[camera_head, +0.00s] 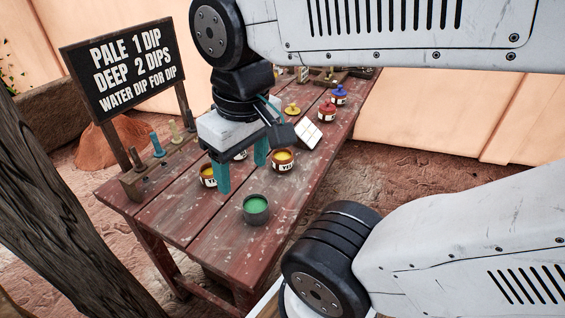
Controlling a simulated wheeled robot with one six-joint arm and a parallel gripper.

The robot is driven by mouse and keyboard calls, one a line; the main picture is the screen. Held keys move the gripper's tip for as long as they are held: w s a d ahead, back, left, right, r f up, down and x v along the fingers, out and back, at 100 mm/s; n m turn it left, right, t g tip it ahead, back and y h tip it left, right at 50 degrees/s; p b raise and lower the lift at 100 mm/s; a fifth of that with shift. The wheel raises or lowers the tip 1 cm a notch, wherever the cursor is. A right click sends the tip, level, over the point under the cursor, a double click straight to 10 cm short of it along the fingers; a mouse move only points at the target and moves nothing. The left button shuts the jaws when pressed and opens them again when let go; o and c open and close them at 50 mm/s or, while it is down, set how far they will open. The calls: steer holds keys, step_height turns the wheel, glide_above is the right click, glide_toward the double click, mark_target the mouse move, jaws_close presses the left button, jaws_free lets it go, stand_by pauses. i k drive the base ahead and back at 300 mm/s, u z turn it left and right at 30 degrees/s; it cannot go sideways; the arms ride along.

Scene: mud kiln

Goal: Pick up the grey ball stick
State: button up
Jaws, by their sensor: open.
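A wooden rack (150,171) on the left end of the table holds upright sticks: a blue one (157,146), a pale greenish one (174,131) and a dull brownish-grey one (136,159). I cannot tell for sure which of them is the grey ball stick. My gripper (243,172) points down over the table, to the right of the rack and apart from it. Its two teal fingers are spread, and I see nothing held between them. The gripper hides part of a labelled pot behind it.
Yellow pots (208,176) stand near my gripper, with another to its right (284,160). A green-filled cup (256,210) stands in front. A white tile (308,134), a red pot (327,112) and a blue pot (339,96) are farther back. A sign (124,65) rises behind the rack.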

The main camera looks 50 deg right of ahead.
mark_target(192, 128)
steer(key=k, duration=1)
steer(key=z, duration=1.85)
steer(key=i, duration=0.9)
steer(key=u, duration=1.9)
steer(key=i, duration=0.5)
steer(key=z, duration=0.05)
